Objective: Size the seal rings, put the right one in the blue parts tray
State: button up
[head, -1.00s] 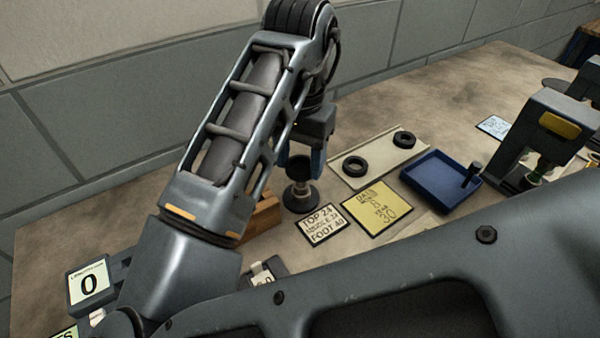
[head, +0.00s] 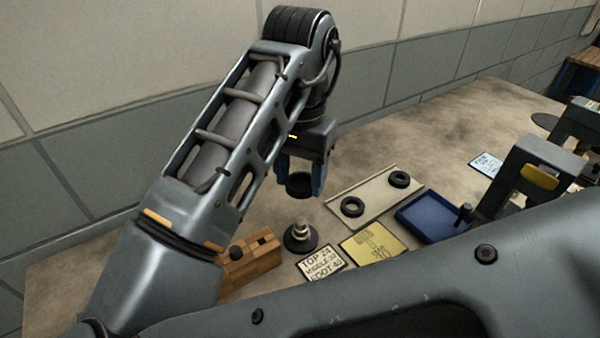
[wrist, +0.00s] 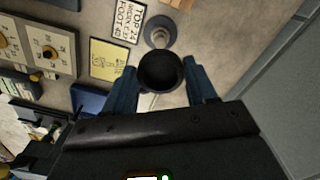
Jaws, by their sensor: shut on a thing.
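My gripper (head: 300,180) is shut on a black seal ring (head: 299,188), raised above the table. The held ring (wrist: 161,71) sits between the blue fingers in the wrist view. Below stands a dark stepped gauge (head: 300,238) with a round foot and pale metal top, bare of rings; it also shows in the wrist view (wrist: 160,33).
A clamp-like fixture (head: 540,165) stands right of the blue tray.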

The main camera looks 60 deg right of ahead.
notch_tip(320, 180, up, 3)
jog(key=shift+r+p, duration=0.2)
jog(key=shift+p, duration=0.8)
